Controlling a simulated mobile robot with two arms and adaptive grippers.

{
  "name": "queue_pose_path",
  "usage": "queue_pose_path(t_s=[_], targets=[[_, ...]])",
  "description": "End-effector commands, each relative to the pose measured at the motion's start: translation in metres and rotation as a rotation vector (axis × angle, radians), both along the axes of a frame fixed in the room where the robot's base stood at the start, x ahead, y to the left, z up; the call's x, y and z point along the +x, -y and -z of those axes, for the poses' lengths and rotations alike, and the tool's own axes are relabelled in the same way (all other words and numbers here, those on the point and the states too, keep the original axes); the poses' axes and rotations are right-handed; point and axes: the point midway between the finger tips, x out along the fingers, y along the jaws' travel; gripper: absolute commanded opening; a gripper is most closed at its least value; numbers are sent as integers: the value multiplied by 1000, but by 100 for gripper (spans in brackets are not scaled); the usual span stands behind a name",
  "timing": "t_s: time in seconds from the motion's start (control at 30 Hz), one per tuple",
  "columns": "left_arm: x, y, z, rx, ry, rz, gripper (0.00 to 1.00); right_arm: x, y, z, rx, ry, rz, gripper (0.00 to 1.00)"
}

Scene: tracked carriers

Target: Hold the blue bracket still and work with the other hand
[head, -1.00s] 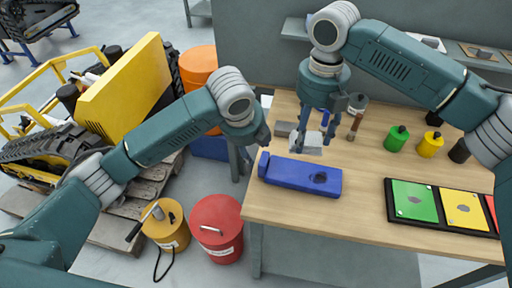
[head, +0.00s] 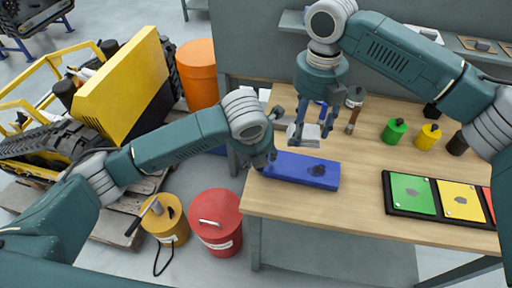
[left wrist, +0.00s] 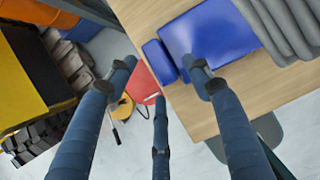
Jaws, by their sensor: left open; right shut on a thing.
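The blue bracket (head: 308,172) lies flat near the table's left front corner. In the left wrist view the bracket (left wrist: 220,45) shows at upper right, with its upright end (left wrist: 158,62) near the fingers. My left gripper (left wrist: 160,72) is open at the bracket's left end. In the head view its fingers are mostly hidden behind its own wrist; I cannot tell whether they touch the bracket. My right gripper (head: 312,128) is shut on a pale grey block (head: 298,143), just behind the bracket and seemingly above the table.
A tray (head: 386,205) with green, yellow and red plates lies at right front. Green (head: 395,130), yellow (head: 428,137) and dark knobbed pieces stand behind it. Red (head: 216,235) and yellow (head: 166,232) canisters stand on the floor.

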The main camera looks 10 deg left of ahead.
Motion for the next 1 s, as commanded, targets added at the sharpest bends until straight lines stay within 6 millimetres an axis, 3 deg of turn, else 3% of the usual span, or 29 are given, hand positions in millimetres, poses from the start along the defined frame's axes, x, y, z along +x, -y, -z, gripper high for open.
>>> queue_pose_path(t_s=[0.2,0.5,0.77,1.0], targets=[[6,1,15,-1,0,0,51,0,0,0,0,0,0,31],[7,1,17,-1,1,0,51,0,0,0,0,0,0,31],[7,1,16,-1,1,0,0,0,0,0,0,0,0,31],[7,1,16,-1,1,-1,0,0,0,0,0,0,0,31]])
